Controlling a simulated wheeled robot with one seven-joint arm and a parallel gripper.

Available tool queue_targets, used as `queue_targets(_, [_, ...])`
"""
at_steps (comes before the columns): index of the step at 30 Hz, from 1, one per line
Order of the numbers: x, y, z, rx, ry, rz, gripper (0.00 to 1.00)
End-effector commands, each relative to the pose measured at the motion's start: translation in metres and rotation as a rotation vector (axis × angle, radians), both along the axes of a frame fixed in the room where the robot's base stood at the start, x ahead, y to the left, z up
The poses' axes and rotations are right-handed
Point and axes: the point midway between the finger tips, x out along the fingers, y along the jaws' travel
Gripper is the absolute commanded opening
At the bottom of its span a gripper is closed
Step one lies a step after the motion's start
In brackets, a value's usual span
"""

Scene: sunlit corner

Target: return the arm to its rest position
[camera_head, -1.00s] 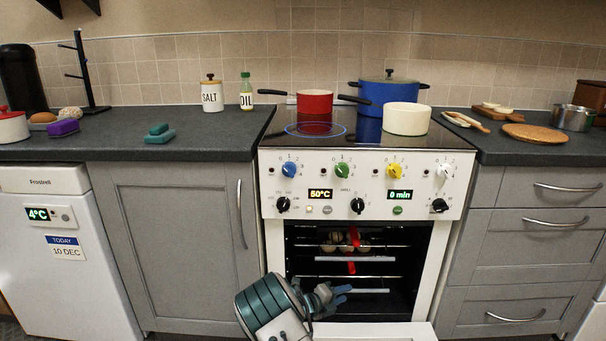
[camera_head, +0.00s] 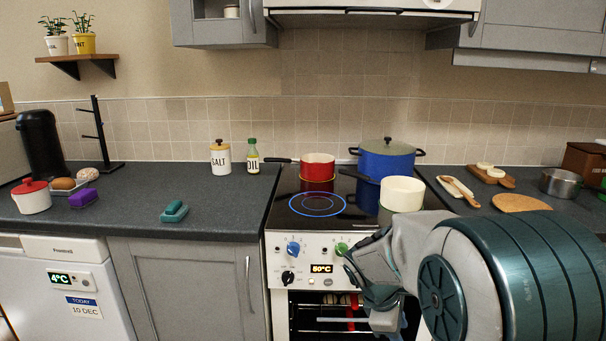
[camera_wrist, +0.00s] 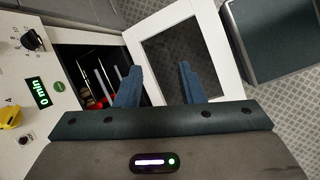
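My gripper shows in the wrist view (camera_wrist: 158,85), with its two blue fingers apart and nothing between them. It points down past the front of the oven, and the lowered oven door (camera_wrist: 133,38) lies beyond the fingers. In the head view my arm fills the lower right, in front of the stove, and hides the right part of the control panel. The fingertips are mostly hidden behind my own arm there. The oven (camera_head: 330,303) is open, with racks and something red inside.
A red pot (camera_head: 317,167), a blue pot (camera_head: 386,162) and a cream pot (camera_head: 402,193) stand on the hob (camera_head: 300,208). The left counter (camera_head: 120,212) holds a salt jar (camera_head: 220,158), an oil bottle (camera_head: 252,157) and a teal item (camera_head: 174,211). A drawer front (camera_wrist: 262,38) is close by.

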Motion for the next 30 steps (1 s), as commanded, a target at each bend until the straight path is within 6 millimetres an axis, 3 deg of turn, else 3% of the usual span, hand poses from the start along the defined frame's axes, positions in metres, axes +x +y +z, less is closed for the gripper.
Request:
queue_targets(1, [-0.015,0.001,0.031,0.049,-0.047,-0.084,0.35])
queue_targets(3, [-0.035,0.005,0.053,0.115,-0.106,-0.207,0.35])
queue_targets(9, [-0.09,0.02,0.113,0.297,-0.252,-0.553,0.35])
queue_targets(15, [-0.138,0.037,0.158,0.456,-0.359,-0.874,0.35])
queue_targets(21, [-0.163,0.048,0.176,0.546,-0.411,-1.063,0.35])
queue_targets(30, [-0.168,0.051,0.176,0.565,-0.419,-1.106,0.35])
